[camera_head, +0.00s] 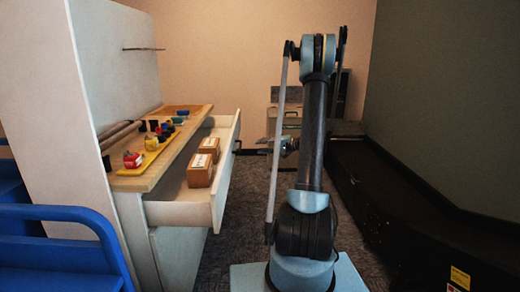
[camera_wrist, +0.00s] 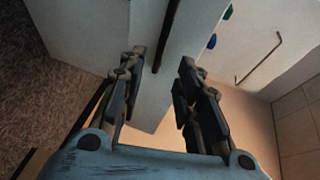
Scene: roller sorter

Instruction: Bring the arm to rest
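My gripper (camera_wrist: 161,62) is open in the wrist view, its two dark fingers apart with nothing held between them. My arm (camera_head: 314,130) stands upright in the middle of the head view, and the gripper end (camera_head: 289,146) shows beside it, partly hidden by the arm. The gripper is to the right of the open drawer (camera_head: 218,192) and apart from it in the head view. In the wrist view a dark bar (camera_wrist: 167,36) runs along a pale panel beyond the fingers; I cannot tell the distance.
Two brown boxes (camera_head: 199,170) (camera_head: 209,148) lie in the drawer. The wooden counter (camera_head: 187,140) holds a yellow tray (camera_head: 152,158) and several small coloured items. A blue chair-like frame (camera_head: 60,212) is at left. A dark low unit (camera_head: 400,205) lines the right; carpet (camera_head: 250,190) lies between.

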